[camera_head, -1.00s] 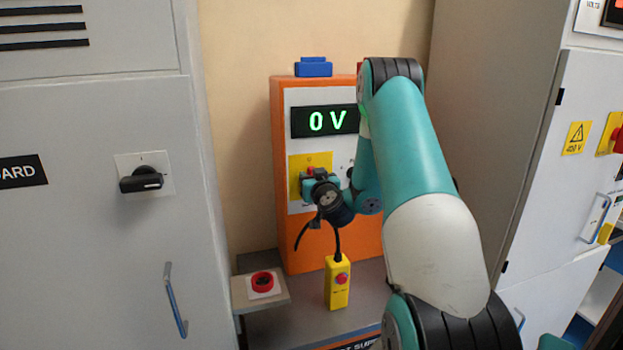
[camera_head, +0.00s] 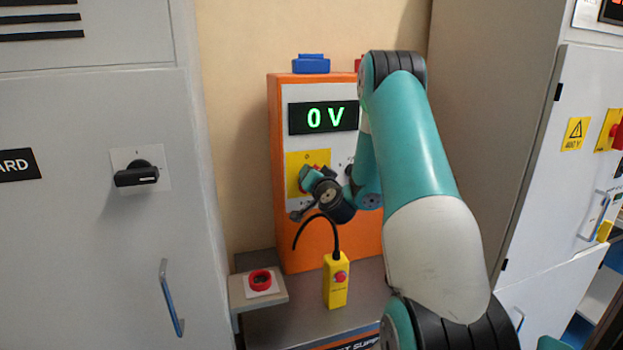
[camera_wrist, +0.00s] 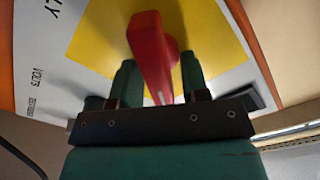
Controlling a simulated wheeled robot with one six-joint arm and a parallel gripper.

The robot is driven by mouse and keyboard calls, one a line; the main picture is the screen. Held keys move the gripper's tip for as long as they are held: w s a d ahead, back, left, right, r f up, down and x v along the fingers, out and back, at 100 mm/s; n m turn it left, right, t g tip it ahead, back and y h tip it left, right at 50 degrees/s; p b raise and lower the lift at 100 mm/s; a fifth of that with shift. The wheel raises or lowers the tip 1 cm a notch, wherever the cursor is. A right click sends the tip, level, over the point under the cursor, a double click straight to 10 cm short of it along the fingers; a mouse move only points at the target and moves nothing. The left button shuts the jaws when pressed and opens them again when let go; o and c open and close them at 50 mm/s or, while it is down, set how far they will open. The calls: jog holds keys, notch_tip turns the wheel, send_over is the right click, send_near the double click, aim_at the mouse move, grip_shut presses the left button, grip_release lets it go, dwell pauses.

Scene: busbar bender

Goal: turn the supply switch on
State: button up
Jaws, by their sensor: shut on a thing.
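The supply switch is a red handle (camera_wrist: 150,55) on a yellow plate (camera_wrist: 215,35), on the front of the orange supply unit (camera_head: 355,244). In the head view the yellow plate (camera_head: 294,160) shows, but my gripper hides most of the handle. My gripper (camera_wrist: 160,80) is shut on the red handle, with one green finger on each side of it in the wrist view. In the head view my gripper (camera_head: 312,180) is at the plate and tilted. The display (camera_head: 324,118) above reads 0 V in green.
A yellow pendant with a red button (camera_head: 336,282) stands below on the grey bench. A red button box (camera_head: 261,281) is at the bench's left. Grey cabinets stand left (camera_head: 90,230) and right (camera_head: 490,130). A blue block (camera_head: 311,64) sits on top of the unit.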

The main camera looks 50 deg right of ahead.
jog(key=m, duration=0.5)
jog(key=shift+s+d+f+m, duration=0.15)
jog(key=shift+f+m, duration=0.15)
jog(key=m, duration=0.5)
jog(key=shift+f, duration=0.3)
jog(key=shift+m, duration=0.3)
jog(key=o, duration=0.5)
jog(key=shift+o, duration=0.2)
jog(key=shift+s, duration=0.1)
